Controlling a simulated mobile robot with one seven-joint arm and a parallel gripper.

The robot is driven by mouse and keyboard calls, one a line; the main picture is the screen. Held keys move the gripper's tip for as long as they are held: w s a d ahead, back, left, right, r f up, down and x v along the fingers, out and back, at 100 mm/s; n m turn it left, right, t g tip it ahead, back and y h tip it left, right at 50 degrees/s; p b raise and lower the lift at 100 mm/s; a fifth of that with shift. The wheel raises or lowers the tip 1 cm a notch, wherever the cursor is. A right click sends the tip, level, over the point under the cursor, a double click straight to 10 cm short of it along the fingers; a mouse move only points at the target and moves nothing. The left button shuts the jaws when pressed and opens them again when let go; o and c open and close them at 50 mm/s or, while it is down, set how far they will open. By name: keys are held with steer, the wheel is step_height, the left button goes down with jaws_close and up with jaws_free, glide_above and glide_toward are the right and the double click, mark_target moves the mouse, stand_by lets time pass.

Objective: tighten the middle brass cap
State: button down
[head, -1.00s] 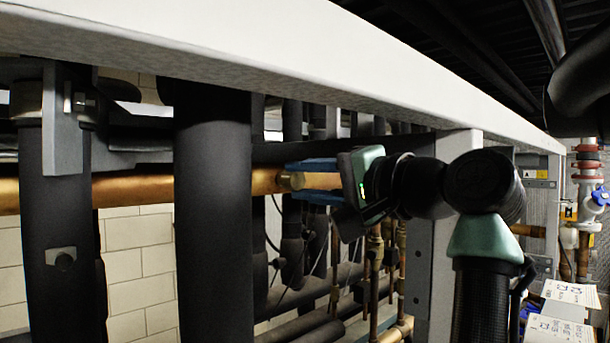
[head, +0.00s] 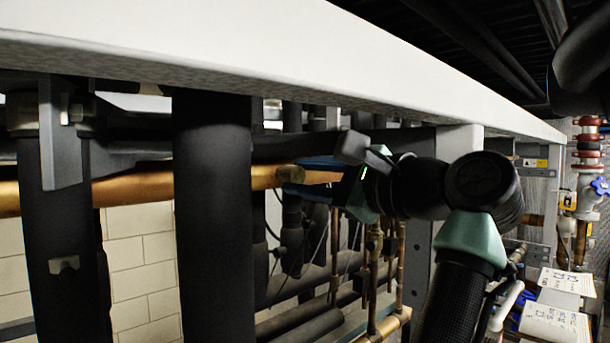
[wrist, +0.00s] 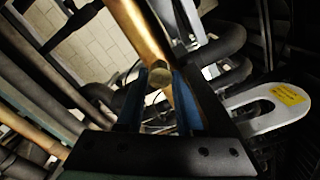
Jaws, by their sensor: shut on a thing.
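A brass cap (head: 291,173) sits near the end of a thick copper pipe (head: 140,187), behind the black insulated pipes. In the wrist view the cap (wrist: 159,76) shows as a small faceted end face, with the copper pipe (wrist: 136,28) running up and left from it. My gripper (head: 300,180) comes in from the right with its blue fingers at the cap. In the wrist view my gripper (wrist: 160,88) has one finger on each side of the cap, shut on it. The far side of the cap is hidden. No other caps can be clearly made out.
A thick black insulated pipe (head: 212,215) stands upright left of the cap. A pale frame beam (head: 300,65) crosses above my arm, and a grey post (head: 450,150) stands close to it. Thin copper pipes (head: 373,270) are below.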

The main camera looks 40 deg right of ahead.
steer(key=shift+m, duration=0.8)
steer(key=c, duration=0.5)
jaws_free()
steer(key=shift+c, duration=0.2)
steer(key=shift+f, duration=0.1)
